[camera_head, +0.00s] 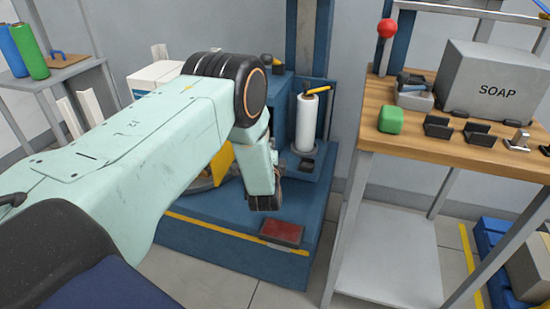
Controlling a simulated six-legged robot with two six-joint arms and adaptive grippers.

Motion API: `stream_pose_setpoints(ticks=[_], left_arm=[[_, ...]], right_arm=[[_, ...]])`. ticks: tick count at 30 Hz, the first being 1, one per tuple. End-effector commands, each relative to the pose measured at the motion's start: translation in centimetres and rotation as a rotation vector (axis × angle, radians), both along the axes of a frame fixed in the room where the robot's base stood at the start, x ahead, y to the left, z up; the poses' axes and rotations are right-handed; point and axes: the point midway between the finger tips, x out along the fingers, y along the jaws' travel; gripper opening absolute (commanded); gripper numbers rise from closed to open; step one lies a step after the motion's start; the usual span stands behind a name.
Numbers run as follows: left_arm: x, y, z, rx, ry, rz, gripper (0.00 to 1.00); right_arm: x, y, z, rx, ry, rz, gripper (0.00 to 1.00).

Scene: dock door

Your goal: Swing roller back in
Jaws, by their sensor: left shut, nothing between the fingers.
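A white roll (306,123) stands upright on a blue holder at the front of the blue machine's mast, with an orange-yellow lever (317,90) at its top. I cannot tell whether this is the roller the task means. My left arm reaches in from the left across the blue machine. My left gripper (266,202) points down over the blue base (240,240), left of and lower in the picture than the roll. It is shut and empty, apart from the roll. My arm hides much of the machine behind it, including most of a yellow part. My right gripper is not in view.
A red pedal-like block (282,233) sits on the base near its yellow-striped front edge. At right stands a wooden-topped bench (455,158) with a grey SOAP box (494,82), a green block (391,119) and dark holders. Green and blue cylinders stand on a shelf at left.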

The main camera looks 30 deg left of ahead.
Motion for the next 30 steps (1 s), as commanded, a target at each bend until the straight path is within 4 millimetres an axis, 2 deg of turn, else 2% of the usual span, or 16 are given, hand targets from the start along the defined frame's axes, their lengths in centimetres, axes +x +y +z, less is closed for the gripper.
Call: stream_pose_setpoints(ticks=[6,30], left_arm=[[0.5,1.6,-0.1,0.000,-0.002,0.000,0.00],[0.2,2.6,0.0,0.000,-0.002,0.000,0.00]], right_arm=[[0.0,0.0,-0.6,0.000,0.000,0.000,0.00],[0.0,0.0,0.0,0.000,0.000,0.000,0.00]])
